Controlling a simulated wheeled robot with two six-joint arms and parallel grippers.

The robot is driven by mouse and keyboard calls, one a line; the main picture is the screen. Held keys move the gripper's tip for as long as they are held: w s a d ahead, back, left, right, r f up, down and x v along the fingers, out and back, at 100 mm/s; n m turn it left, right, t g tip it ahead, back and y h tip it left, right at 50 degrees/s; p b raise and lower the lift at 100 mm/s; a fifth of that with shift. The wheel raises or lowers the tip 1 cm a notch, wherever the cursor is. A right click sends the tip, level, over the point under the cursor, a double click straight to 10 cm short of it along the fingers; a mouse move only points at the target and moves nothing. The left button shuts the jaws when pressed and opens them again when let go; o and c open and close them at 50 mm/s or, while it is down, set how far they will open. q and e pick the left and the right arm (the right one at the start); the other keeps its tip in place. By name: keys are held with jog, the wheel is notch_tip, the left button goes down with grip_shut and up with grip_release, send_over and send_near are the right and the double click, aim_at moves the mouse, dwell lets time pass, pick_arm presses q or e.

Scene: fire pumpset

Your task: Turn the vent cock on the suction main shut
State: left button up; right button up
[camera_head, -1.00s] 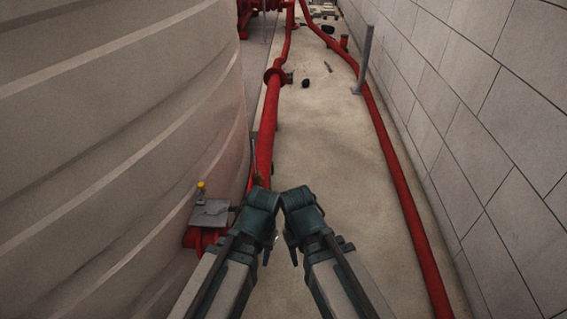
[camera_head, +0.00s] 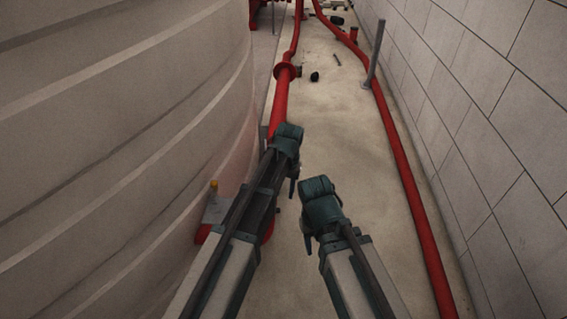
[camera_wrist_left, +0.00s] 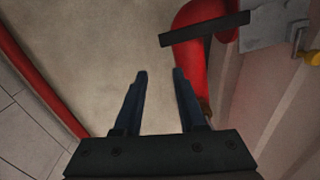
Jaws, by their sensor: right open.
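The red suction main (camera_head: 281,100) runs along the tank's foot. In the head view my left arm covers the stretch where a small brownish fitting with a thin upright lever showed earlier. In the left wrist view the red pipe (camera_wrist_left: 190,55) lies beyond and right of the fingers, with a dark flat bar (camera_wrist_left: 205,29) across it. A small brownish part (camera_wrist_left: 206,107) shows beside the right finger; I cannot tell if it is the vent cock. My left gripper (camera_head: 293,186), also in the wrist view (camera_wrist_left: 160,78), is open and empty. My right gripper (camera_head: 307,236) is open, lower and nearer.
A large ribbed tank (camera_head: 120,110) fills the left. A grey plate with a yellow knob (camera_head: 214,185) sits at its foot. A second red pipe (camera_head: 405,170) and a grey post (camera_head: 375,55) stand near the block wall (camera_head: 490,120). The floor (camera_head: 345,140) between the pipes is mostly clear.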

pick_arm(q)
jog(key=w+a+r+n+p, duration=0.1)
jog(key=w+r+p, duration=0.1)
jog(key=w, duration=0.8)
jog(key=w+a+r+n+p, duration=0.1)
jog(key=w+r, duration=0.1)
jog(key=w, duration=0.9)
jog(key=shift+h, duration=0.3)
jog(key=f+b, duration=0.6)
jog(key=f, duration=0.1)
jog(key=f+b, duration=0.7)
jog(key=shift+s+d+b, duration=0.15)
jog(key=shift+s+b, duration=0.05)
jog(key=shift+b, duration=0.1)
jog(key=shift+r, duration=0.1)
grip_shut()
